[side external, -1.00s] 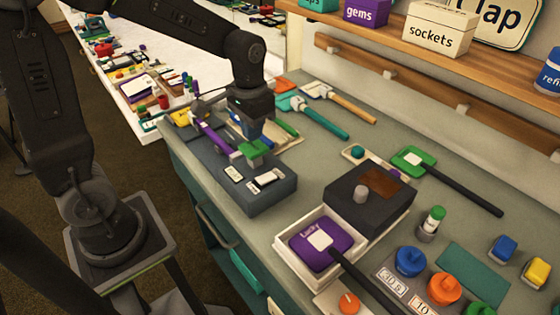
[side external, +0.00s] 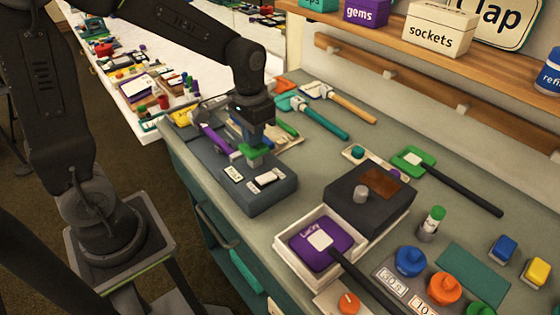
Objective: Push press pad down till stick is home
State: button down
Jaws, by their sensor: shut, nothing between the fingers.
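A dark grey block (side external: 262,203) sits at the near left of the bench. A green pad (side external: 257,154) stands at its back edge, and I take it to be the press pad. My gripper (side external: 257,145) points down with its blue fingers shut and empty, right over the green pad. They look to be touching it or very close; I cannot tell which. A small white piece (side external: 268,178) in a dark slot on the block's top may be the stick. How deep it sits is too small to tell. A white label (side external: 233,174) lies left of it.
A purple-ended tool (side external: 212,132) lies just left of my gripper. A white tray (side external: 290,255) with a purple paddle and a dark box (side external: 375,215) stand to the right. Bare bench shows between the block and the dark box.

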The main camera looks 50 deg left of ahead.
aim_at(254, 150)
jog(key=shift+f, duration=2.25)
jog(key=shift+s, duration=0.1)
jog(key=shift+r, duration=0.1)
jog(key=shift+r, duration=5.3)
